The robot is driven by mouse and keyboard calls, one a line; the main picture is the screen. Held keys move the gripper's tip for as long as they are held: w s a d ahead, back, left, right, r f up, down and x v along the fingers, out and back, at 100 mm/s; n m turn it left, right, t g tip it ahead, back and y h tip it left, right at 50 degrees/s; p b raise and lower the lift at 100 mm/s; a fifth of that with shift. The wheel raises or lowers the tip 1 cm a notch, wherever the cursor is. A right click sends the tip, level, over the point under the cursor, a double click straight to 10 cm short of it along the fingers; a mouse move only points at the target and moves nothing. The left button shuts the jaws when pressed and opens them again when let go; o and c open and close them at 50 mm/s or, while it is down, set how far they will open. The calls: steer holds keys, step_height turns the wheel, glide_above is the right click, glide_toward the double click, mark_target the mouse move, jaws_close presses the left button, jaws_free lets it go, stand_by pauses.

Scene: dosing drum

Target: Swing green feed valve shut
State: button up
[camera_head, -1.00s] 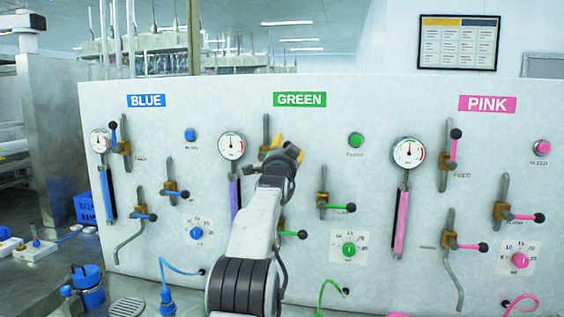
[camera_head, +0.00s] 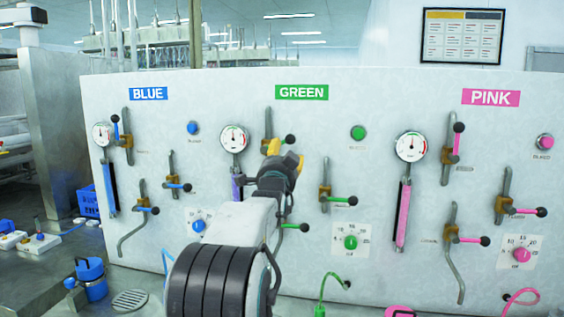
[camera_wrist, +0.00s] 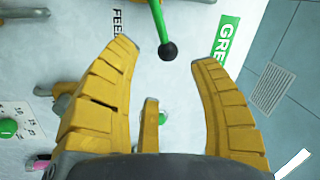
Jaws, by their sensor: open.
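The green feed valve (camera_head: 268,123) sits on the panel below the GREEN sign, right of the green gauge. My gripper partly hides its body. Its handle points to the right and ends in a black ball (camera_head: 290,139), just above my gripper (camera_head: 282,152). In the wrist view the green handle (camera_wrist: 158,20) comes in from the top. Its black ball (camera_wrist: 168,50) lies between the fingertips of my open gripper (camera_wrist: 166,54), apart from both. The jaws hold nothing.
Below on the green section are a second valve handle (camera_head: 343,201), a lower handle (camera_head: 298,227) and a dial (camera_head: 350,242). A green button (camera_head: 358,133) is to the right. The green gauge (camera_head: 233,139) is close on the left. Blue and pink sections flank these.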

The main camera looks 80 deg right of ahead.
steer(key=shift+v, duration=1.2)
